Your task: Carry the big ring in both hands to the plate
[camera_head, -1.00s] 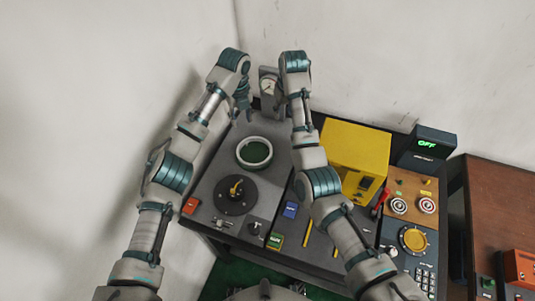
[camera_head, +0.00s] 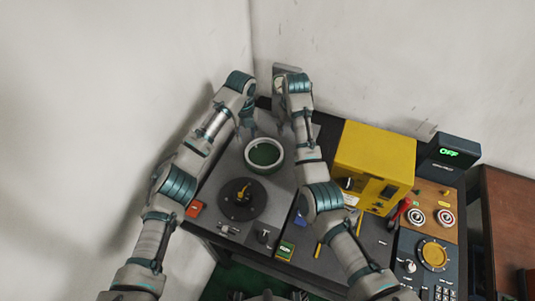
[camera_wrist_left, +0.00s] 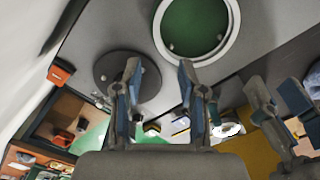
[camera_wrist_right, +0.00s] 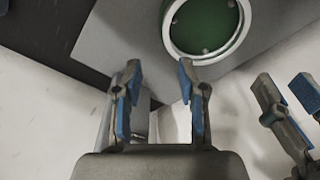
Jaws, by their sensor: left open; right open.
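The big ring (camera_head: 264,172) is pale with a green interior and lies flat on the grey bench top. It also shows in the left wrist view (camera_wrist_left: 195,63) and the right wrist view (camera_wrist_right: 205,61). The plate (camera_head: 226,205) is a dark round disc nearer me, with a yellow piece at its centre. My left gripper (camera_head: 247,122) is open and empty just beyond the ring's far left side; its fingers show apart in the left wrist view (camera_wrist_left: 160,66).
A yellow box (camera_head: 374,160) stands right of my right arm. A control panel (camera_head: 432,255) and an OFF display (camera_head: 449,153) are further right. A red-orange block (camera_head: 195,209) lies left of the plate. Walls close the back and left.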

